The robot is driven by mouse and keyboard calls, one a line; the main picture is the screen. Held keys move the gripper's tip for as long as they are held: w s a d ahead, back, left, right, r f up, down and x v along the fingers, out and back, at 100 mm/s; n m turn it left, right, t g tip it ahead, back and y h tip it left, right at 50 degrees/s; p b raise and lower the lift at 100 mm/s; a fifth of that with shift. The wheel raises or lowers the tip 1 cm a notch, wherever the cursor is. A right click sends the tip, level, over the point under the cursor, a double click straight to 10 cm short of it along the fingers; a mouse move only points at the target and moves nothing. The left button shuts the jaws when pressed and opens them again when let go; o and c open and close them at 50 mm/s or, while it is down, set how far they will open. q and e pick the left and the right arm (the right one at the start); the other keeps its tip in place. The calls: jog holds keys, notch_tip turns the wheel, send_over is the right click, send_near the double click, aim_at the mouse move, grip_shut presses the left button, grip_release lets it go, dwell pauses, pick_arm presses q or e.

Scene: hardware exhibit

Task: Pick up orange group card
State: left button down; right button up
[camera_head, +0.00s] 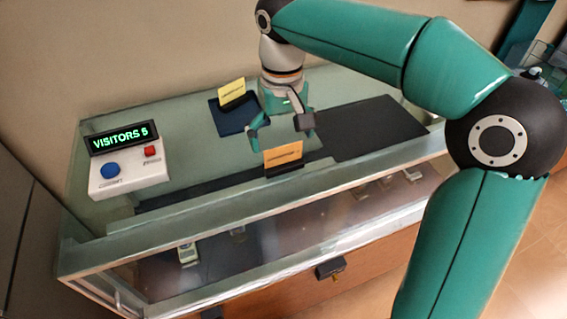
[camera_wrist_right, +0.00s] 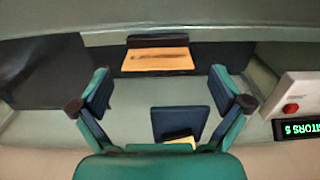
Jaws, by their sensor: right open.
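The orange group card (camera_head: 283,155) stands tilted in a small dark holder near the front of the glass counter top. In the right wrist view the card (camera_wrist_right: 157,59) lies ahead of the fingertips, near the middle. My right gripper (camera_head: 283,136) is open and empty, just behind and above the card in the head view. Its two fingers also show in the right wrist view (camera_wrist_right: 164,104), spread wide, with nothing between them touching. My left gripper is in neither view.
A yellow card (camera_head: 231,92) stands by a dark blue pad (camera_head: 234,114) behind the gripper. A white counter box (camera_head: 127,171) with blue and red buttons and a "VISITORS 5" display (camera_head: 124,138) stands at left. A dark mat (camera_head: 377,128) lies at right.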

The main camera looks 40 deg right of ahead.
aim_at(283, 163)
jog(key=shift+w+d+f+p, duration=0.1)
jog(key=shift+f+p, duration=0.1)
jog(key=shift+f, duration=1.3)
jog(key=shift+w+d+f+p, duration=0.1)
jog(key=shift+f+p, duration=0.05)
jog(key=shift+f, duration=1.3)
jog(key=shift+c, duration=0.2)
jog(key=shift+s, duration=0.1)
jog(key=c, duration=0.9)
jog(key=shift+r, duration=0.1)
notch_tip(283, 163, up, 20)
jog(key=p, duration=0.3)
